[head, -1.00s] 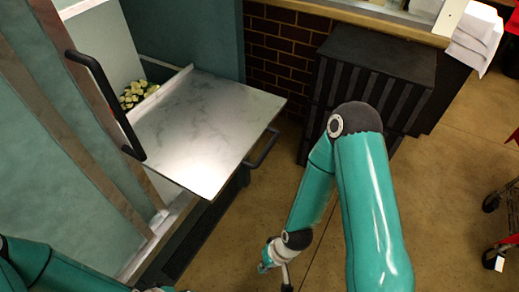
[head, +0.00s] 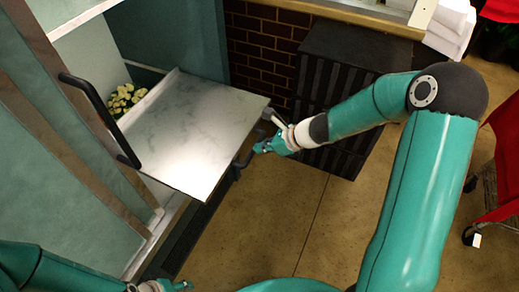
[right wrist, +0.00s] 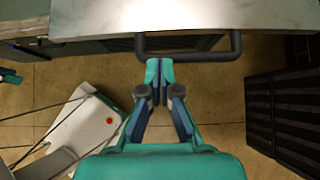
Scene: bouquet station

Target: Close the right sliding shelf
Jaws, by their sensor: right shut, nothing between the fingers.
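The right sliding shelf (head: 190,130) is pulled out of the cabinet, with a pale, marbled flat top. Its dark bar handle (right wrist: 200,56) runs along the front edge in the right wrist view. My right gripper (head: 262,147) is shut and empty, just in front of that handle. In the right wrist view its fingertips (right wrist: 159,68) point at the bar, left of its middle; I cannot tell whether they touch it. My left gripper (head: 178,286) shows only partly at the bottom edge of the head view, and its jaws are unclear.
A teal cabinet panel with a black handle (head: 100,118) stands left of the shelf. Pale green flowers (head: 124,98) sit inside behind the shelf. Dark crates (head: 345,85) stand by the brick wall. A red cart (head: 495,190) is at the far right.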

